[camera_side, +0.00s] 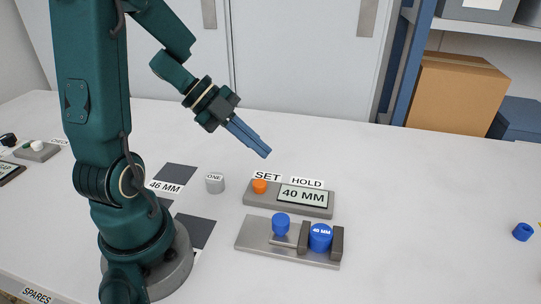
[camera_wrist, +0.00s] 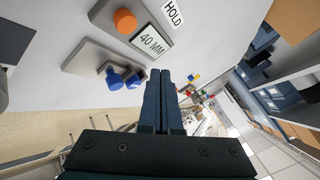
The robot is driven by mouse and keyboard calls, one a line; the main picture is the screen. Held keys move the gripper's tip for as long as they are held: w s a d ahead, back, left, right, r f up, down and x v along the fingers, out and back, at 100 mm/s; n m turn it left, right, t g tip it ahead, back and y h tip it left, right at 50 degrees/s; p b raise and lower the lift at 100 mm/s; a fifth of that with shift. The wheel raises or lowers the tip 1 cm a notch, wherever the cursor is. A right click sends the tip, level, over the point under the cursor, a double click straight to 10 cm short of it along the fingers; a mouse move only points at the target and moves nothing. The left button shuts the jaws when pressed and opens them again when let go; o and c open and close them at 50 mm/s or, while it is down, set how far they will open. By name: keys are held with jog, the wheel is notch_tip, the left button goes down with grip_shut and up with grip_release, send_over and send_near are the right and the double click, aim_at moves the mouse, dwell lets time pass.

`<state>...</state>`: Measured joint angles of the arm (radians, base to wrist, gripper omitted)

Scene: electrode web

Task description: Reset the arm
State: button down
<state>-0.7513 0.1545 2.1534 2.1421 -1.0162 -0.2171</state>
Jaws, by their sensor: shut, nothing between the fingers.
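My green arm stands at the left in the side view. My gripper (camera_side: 264,153) points down to the right, in the air above the table, with its blue fingers shut and nothing between them. The fingers also show in the wrist view (camera_wrist: 160,72), lying together. Below the gripper is a grey box (camera_side: 254,200) with an orange button (camera_side: 260,186) labelled SET and a display (camera_side: 303,195) reading 40 MM under the word HOLD. In front of it is a grey fixture plate (camera_side: 262,246) with a blue knob (camera_side: 281,222) and a blue cylinder (camera_side: 320,238) marked 40 MM between dark blocks.
Dark squares (camera_side: 179,174) and a 46 MM label (camera_side: 165,187) lie near my base. A blue ring (camera_side: 523,232) lies far right. A cardboard box (camera_side: 455,92) stands behind. The table's right middle is clear.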

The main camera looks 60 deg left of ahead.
jog(key=w+d+r+n+t+y, duration=0.2)
jog(key=w+r+n+t+y, duration=0.15)
jog(key=r, duration=0.45)
jog(key=w+d+r+n+t+y, duration=0.25)
jog(key=w+r+t, duration=0.2)
jog(key=r, duration=0.35)
jog(key=s+d+f+n+g, duration=0.2)
jog(key=s+f+n+g, duration=0.2)
jog(key=s, duration=0.4)
jog(key=s+d+f+n+g, duration=0.2)
jog(key=s+f+n+g, duration=0.3)
jog(key=s+f+n, duration=0.2)
jog(key=shift+s+d+n, duration=0.2)
jog(key=shift+s+n, duration=0.1)
jog(key=shift+s, duration=0.55)
